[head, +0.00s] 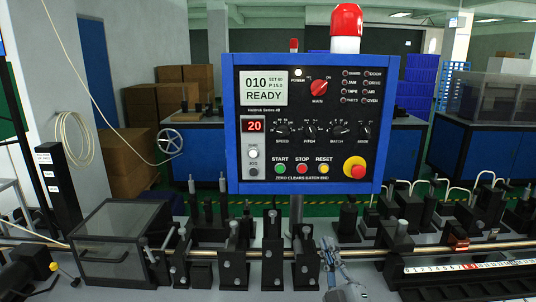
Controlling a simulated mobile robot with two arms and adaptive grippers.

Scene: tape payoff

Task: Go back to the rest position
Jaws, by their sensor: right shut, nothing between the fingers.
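The control panel (308,125) has a blue frame and a black face and stands upright in the middle of the head view. Its display (264,89) reads 010 and READY, and a small red readout (254,125) shows 20. My right gripper (329,250) is at the bottom, right of centre, below the panel and in front of the machine's black blocks. It is grey, its fingers are closed, and I see nothing held in it. Whether it touches the machine is unclear. My left gripper is not in view.
A metal rod (440,248) runs across the machine bed through several black fixtures. A clear-lidded black box (120,243) stands at the left. A white ruler (470,265) lies at the right. The red emergency button (357,171) sits on the panel above the gripper.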

